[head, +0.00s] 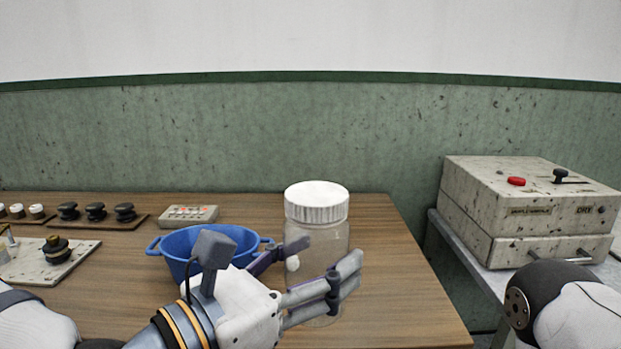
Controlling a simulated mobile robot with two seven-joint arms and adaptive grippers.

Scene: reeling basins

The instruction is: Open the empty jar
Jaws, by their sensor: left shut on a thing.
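The clear jar (325,240) stands upright on the wooden table, with a white ribbed lid (316,203) on top. The fingers hide part of the jar's lower half. The lid is free of the gripper. My right gripper is not in view; only part of my right arm shows at the lower right.
A blue two-handled basin (183,243) stands just left of the jar, partly behind my left gripper. A small button box (188,214), a board with black knobs (97,221) and a pale plate with a knob (50,262) lie further left. A speckled machine (520,205) stands right, beyond the table edge.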

